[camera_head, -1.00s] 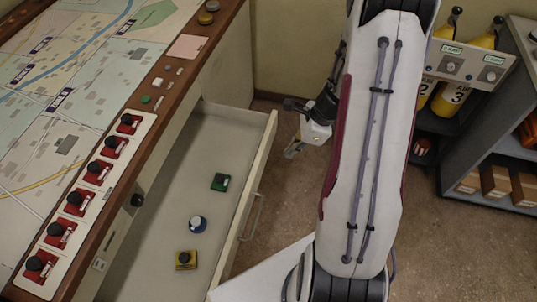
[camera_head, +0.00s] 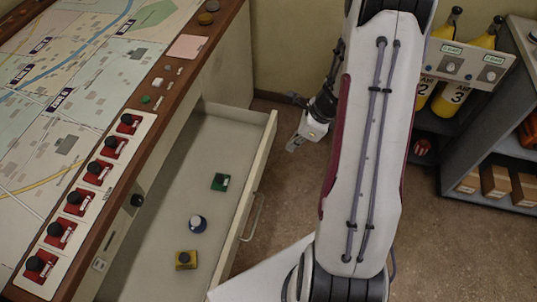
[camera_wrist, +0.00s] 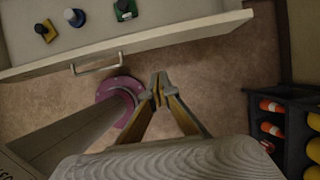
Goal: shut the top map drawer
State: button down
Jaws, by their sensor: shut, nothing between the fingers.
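The top map drawer (camera_head: 256,170) is pulled far out from under the map console. Its front with a metal handle (camera_head: 252,216) faces right in the head view. In the wrist view the drawer front (camera_wrist: 150,39) runs across the top, with its handle (camera_wrist: 97,67) below it. My gripper (camera_head: 293,147) is shut and empty. It is to the right of the drawer front, towards its far end, and apart from it. In the wrist view the fingertips (camera_wrist: 158,84) are together, with bare floor between them and the drawer front.
Inside the drawer lie a green block (camera_head: 221,182), a blue-and-white piece (camera_head: 196,223) and a yellow block (camera_head: 186,260). A console with a map and red switches (camera_head: 75,201) is at left. A shelf with yellow cylinders (camera_head: 450,97) is at right. Carpet floor lies between.

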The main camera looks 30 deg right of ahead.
send_near(262, 162)
jog(key=shift+s+d+f, duration=0.75)
jog(key=shift+s+f, duration=0.3)
jog(key=shift+f, duration=0.7)
jog(key=shift+w+a, duration=1.4)
jog(key=shift+w+a, duration=0.1)
jog(key=w+a, duration=1.9)
jog(key=shift+s+d+f, duration=0.1)
jog(key=shift+s+d, duration=0.05)
jog(key=shift+d, duration=0.05)
jog(key=s+d+r, duration=0.5)
jog(key=r, duration=0.4)
jog(key=shift+r, duration=0.2)
jog(key=shift+s+d, duration=0.1)
